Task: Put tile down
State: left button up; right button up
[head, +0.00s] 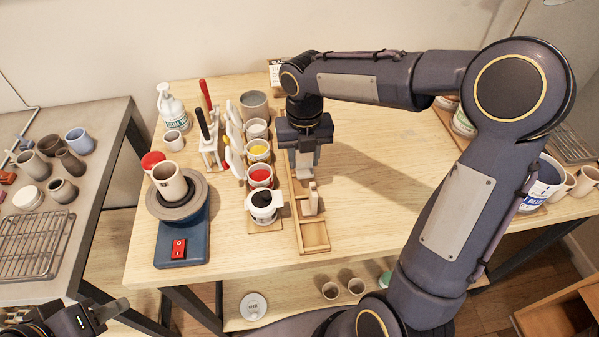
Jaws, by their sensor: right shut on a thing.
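My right gripper (305,165) points down over the back part of a long narrow wooden tray (315,237) with compartments. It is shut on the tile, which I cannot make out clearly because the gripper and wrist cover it. A small pale upright piece (313,199) stands in the tray just in front of the gripper; I cannot tell whether it touches the gripper. The tray's front compartment looks empty. My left gripper (108,312) is at the bottom left, away from the tray, and its jaw opening is unclear.
Left of the tray stand paint pots, including a yellow one (258,150) and a red one (260,174). A pottery wheel (181,235) with a cup (169,184) stands further left. The table (375,205) is clear right of the tray, under my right arm.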

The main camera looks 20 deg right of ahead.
aim_at(303, 170)
jog(key=shift+f, duration=2.35)
jog(key=shift+f, duration=0.15)
jog(key=o, duration=1)
